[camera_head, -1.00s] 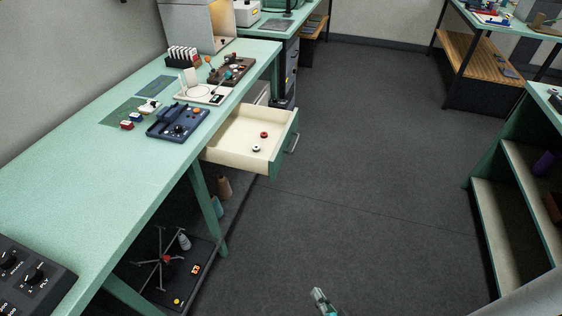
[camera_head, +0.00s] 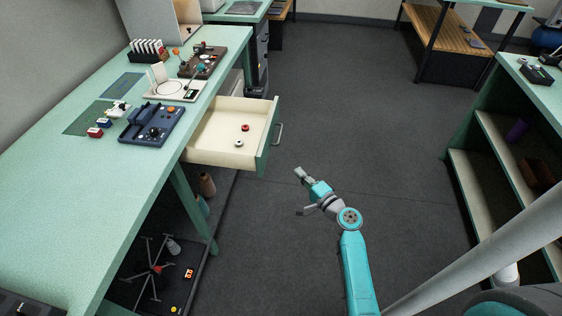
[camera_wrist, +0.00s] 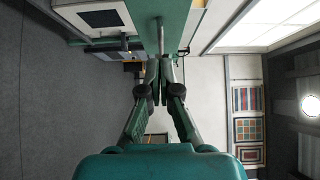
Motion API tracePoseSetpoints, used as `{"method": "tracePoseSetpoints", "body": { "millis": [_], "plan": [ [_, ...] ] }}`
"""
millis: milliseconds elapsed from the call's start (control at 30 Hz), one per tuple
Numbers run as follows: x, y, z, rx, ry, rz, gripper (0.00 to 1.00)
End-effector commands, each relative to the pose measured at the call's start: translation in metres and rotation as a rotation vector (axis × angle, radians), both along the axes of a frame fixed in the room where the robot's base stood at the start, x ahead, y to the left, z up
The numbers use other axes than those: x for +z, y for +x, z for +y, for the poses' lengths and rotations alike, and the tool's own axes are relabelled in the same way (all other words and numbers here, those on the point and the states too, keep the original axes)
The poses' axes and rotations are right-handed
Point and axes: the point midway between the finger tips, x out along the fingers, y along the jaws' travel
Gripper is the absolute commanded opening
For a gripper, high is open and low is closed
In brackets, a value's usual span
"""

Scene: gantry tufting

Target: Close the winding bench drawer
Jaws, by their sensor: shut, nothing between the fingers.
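The winding bench drawer (camera_head: 212,150) stands pulled out from the bench (camera_head: 75,155) in the head view. It has a cream inside, a green front (camera_head: 268,140) and a grey bar handle (camera_head: 278,134). A red spool (camera_head: 245,128) and a white spool (camera_head: 238,143) lie in it. My gripper (camera_head: 300,173) is in front of the drawer, to the lower right of the handle, and apart from it in the picture. In the wrist view its fingers (camera_wrist: 159,68) meet with nothing held. A green panel (camera_wrist: 172,20) shows beyond them; I cannot tell whether it is the drawer front.
A blue device (camera_head: 152,125) and other tools stand on the bench top. A winder frame (camera_head: 152,270) and cones (camera_head: 207,184) are under the bench. Green shelving (camera_head: 485,165) stands at the right. The dark floor between is clear.

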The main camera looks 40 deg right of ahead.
Motion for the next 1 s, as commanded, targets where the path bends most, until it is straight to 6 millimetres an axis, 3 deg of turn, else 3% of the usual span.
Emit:
{"method": "tracePoseSetpoints", "body": {
  "millis": [600,800,1000],
  "plan": [
    [0.000,0.102,-0.006,0.004,-0.002,0.001,0.00],
    [0.000,0.120,0.009,0.002,-0.002,0.001,0.00],
    [0.000,0.126,0.014,0.001,-0.002,0.001,0.00]
  ]
}}
